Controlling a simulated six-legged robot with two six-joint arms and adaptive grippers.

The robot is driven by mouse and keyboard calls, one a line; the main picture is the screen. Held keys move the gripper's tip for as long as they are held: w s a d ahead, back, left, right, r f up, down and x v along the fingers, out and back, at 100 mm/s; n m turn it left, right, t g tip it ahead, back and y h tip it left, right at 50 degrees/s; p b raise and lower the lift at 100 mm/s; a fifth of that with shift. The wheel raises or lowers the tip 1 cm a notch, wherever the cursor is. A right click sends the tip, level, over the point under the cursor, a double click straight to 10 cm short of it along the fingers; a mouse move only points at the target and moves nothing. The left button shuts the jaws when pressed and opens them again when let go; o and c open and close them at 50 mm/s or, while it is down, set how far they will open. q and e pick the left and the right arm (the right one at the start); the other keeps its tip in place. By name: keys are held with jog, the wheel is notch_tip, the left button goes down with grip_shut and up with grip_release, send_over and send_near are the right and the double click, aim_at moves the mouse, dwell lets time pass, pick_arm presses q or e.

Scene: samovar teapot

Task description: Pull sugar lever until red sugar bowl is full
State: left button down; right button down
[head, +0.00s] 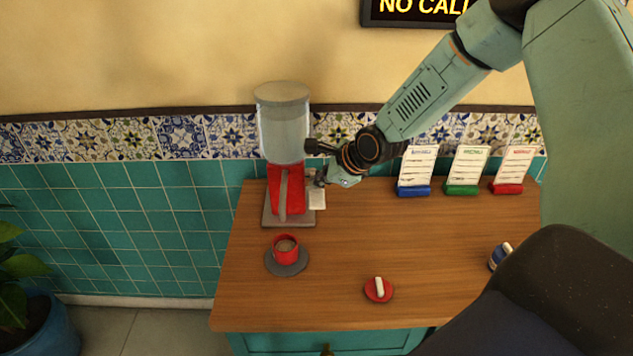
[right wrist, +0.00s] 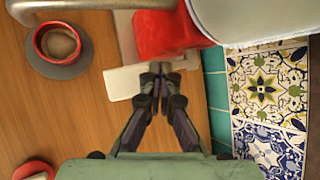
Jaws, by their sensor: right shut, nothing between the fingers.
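The sugar dispenser has a clear, pale-filled container (head: 283,135) on a red body (head: 290,190), with a grey upright lever (head: 283,195) on its front. The lever shows as a metal bar (right wrist: 90,4) along the top of the right wrist view. The red bowl (head: 285,243) stands in front of the dispenser on a dark saucer (head: 286,268); brownish content shows inside it. The bowl is at upper left in the right wrist view (right wrist: 40,40). My right gripper (head: 322,180) is shut and empty, just right of the red body, apart from the lever. My left gripper is out of view.
A small white plate (head: 317,203) lies beside the dispenser, close below my right fingers. A red dish (head: 387,292) with a white piece sits front centre. Several card stands (head: 463,187) line the back right. The wooden counter's middle is clear. A tiled wall stands behind.

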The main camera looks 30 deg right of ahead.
aim_at(319, 190)
jog(key=shift+w+r+p, duration=0.1)
jog(key=shift+r+p, duration=0.3)
jog(key=shift+r, duration=1.1)
jog(key=shift+d, duration=0.1)
jog(key=shift+w+r, duration=0.1)
jog(key=shift+r, duration=0.1)
notch_tip(319, 190, up, 4)
jog(key=shift+w+r+p, duration=0.1)
jog(key=shift+r+p, duration=0.15)
jog(key=shift+p, duration=0.95)
